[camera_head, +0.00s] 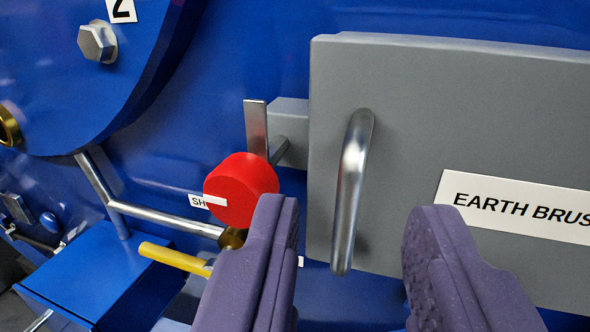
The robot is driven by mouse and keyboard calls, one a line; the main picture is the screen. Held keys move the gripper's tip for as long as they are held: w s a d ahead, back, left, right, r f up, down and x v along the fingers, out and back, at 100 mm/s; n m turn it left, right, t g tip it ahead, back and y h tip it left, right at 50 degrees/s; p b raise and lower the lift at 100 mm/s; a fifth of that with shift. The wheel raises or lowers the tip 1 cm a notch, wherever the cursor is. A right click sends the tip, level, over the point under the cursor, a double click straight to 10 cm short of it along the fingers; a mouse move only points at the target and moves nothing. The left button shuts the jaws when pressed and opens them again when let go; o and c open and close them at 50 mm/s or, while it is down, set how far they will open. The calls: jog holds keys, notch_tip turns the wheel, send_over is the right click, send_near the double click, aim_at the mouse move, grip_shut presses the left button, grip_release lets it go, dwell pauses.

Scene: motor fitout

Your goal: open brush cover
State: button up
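The brush cover (400,130) is a flat grey panel at the right, labelled "EARTH BRUS", with the rest of the word cut off by the frame. A curved metal handle (350,190) stands upright near its left edge. A grey latch block with a flat metal tab (256,128) sits just left of the cover. The cover lies against the blue housing and looks closed. My gripper (345,225) is open, with purple fingers at the lower middle. The lower part of the handle shows between the fingers, and no contact with it is visible.
A red round knob (240,190) is just left of my left finger, beside a partly hidden label. A yellow lever (174,258), a metal pipe (165,218) and a blue box (100,275) are at the lower left. A blue round flange (95,60) with a bolt is at the upper left.

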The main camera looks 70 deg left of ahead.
aim_at(353, 190)
jog(key=shift+b+x, duration=0.35)
jog(key=shift+x, duration=1.5)
grip_shut()
jog(key=shift+d, duration=0.2)
